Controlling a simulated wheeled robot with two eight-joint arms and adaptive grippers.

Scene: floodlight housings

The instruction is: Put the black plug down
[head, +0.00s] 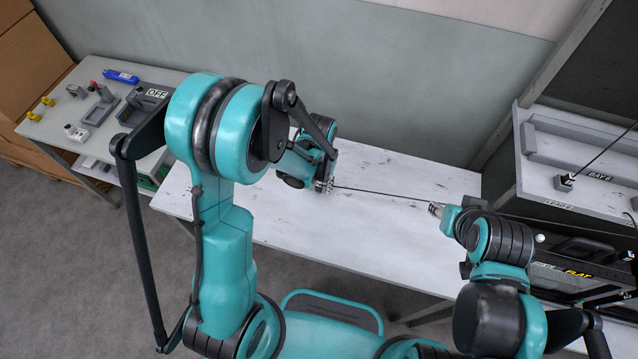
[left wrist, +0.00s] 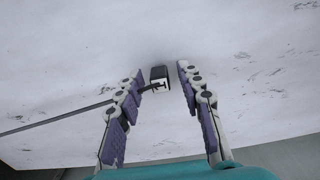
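The black plug (left wrist: 159,75) is a small dark block with a pale face, in the left wrist view just beyond and between my left fingertips. Both fingers stand apart from it with a gap on each side, so my left gripper (left wrist: 160,80) is open. The plug appears to rest on the white tabletop. A thin black cable (left wrist: 60,118) leads from it to the left, passing by the left-hand finger. In the head view my left gripper (head: 328,186) is low over the table and hides the plug. My right gripper (head: 436,208) is at the cable's other visible end; its fingers are too small to judge.
The white table (head: 300,232) is mostly bare around the plug. A side bench at the left holds a blue tool (head: 121,76) and an OFF sign (head: 157,93). A wall runs behind.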

